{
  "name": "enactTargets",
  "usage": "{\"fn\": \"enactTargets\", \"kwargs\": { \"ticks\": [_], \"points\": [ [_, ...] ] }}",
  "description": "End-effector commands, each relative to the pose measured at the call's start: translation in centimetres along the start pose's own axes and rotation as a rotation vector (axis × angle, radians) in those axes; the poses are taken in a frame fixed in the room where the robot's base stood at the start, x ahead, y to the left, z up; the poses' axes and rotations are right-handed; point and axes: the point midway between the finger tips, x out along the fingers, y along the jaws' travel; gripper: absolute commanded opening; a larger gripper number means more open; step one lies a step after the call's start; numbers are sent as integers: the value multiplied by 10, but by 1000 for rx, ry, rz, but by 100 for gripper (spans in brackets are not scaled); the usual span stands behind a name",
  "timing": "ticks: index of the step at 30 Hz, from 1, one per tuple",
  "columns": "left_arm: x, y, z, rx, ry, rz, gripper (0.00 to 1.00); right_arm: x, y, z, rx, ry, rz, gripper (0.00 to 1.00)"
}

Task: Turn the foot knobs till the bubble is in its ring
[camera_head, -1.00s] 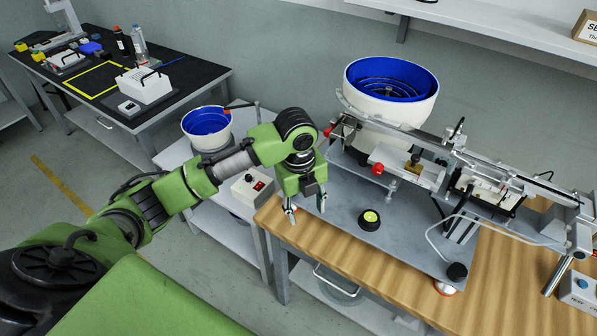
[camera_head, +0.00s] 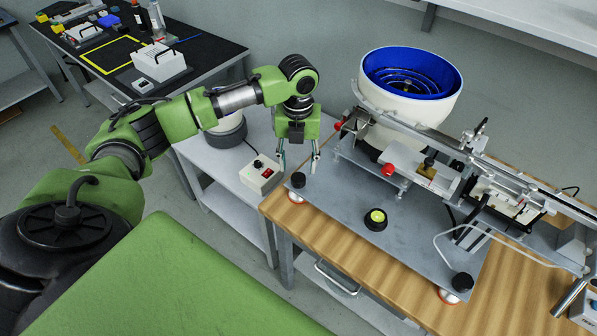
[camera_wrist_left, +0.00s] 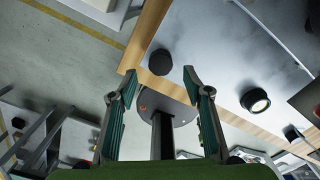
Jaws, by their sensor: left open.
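A round bubble level (camera_head: 376,219) with a yellow-green face in a black housing sits on the grey plate (camera_head: 345,208); it also shows in the left wrist view (camera_wrist_left: 255,100). Where its bubble lies is too small to tell. A black foot knob (camera_head: 298,180) stands at the plate's left corner, also in the left wrist view (camera_wrist_left: 160,62). Another black foot knob (camera_head: 462,282) stands at the plate's front right corner. My left gripper (camera_head: 298,162) is open, pointing down, behind and above the left knob, apart from it. My right gripper is not in view.
The plate stands on red-and-white feet (camera_head: 448,296) on a wooden bench (camera_head: 370,271). A white feeder bowl with blue inside (camera_head: 412,85) and a rail (camera_head: 500,160) crowd the plate's back. A switch box (camera_head: 261,175) is left of the gripper on a grey table.

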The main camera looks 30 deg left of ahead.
Motion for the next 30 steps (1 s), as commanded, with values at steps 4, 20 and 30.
{"fn": "enactTargets", "kwargs": {
  "ticks": [4,20,30],
  "points": [
    [26,0,-1,-1,2,1,45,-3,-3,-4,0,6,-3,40],
    [49,-1,0,0,-2,-1,45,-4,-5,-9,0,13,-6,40],
    [48,0,0,-2,-1,0,7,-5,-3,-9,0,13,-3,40]
  ]
}}
